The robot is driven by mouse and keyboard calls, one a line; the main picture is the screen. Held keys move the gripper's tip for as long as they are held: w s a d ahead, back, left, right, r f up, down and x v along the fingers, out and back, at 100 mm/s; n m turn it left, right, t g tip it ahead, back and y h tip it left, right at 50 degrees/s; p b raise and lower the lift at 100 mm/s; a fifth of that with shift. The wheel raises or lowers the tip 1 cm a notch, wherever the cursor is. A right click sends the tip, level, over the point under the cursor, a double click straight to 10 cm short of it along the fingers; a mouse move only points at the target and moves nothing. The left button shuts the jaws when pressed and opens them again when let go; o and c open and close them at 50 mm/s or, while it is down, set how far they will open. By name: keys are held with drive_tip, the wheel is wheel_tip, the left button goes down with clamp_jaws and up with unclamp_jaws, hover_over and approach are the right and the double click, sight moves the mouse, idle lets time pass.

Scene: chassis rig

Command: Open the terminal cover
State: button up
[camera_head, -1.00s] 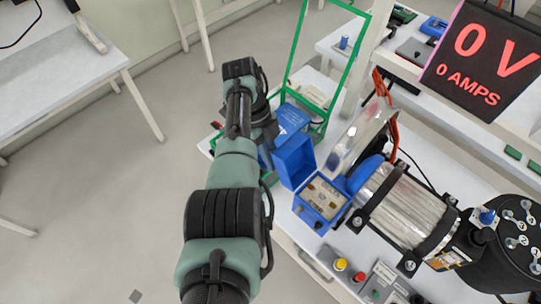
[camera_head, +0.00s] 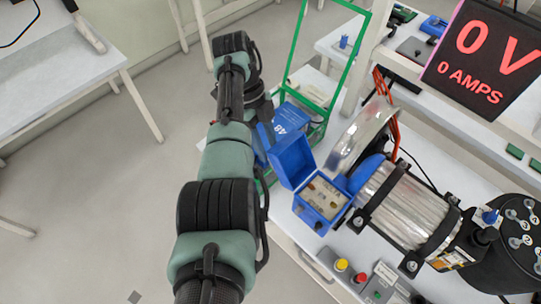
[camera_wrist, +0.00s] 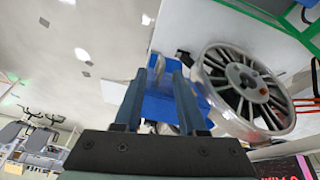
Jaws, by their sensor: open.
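The terminal box (camera_head: 321,202) is blue and sits on the bench at the motor's left side. Its blue cover (camera_head: 292,161) stands raised and tilted on the box's left edge, and the light panel with brass-coloured terminals inside shows. In the wrist view my gripper (camera_wrist: 160,73) has its two fingers apart with a gap between them. Blue surfaces (camera_wrist: 158,106) show beyond and between the fingers; I cannot tell whether they are cover or box, or whether anything touches. In the head view my arm hides the gripper's fingertips.
A blue case (camera_head: 290,119) stands behind the cover, near a green frame (camera_head: 287,84). A silver spoked wheel (camera_wrist: 245,92) and the motor (camera_head: 408,205) are close to the box's right. A button panel (camera_head: 388,284) lies in front. Open floor is at left.

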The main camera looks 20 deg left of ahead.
drive_tip(key=v, duration=0.8)
drive_tip(key=shift+r, duration=0.35)
drive_tip(key=shift+a, duration=0.15)
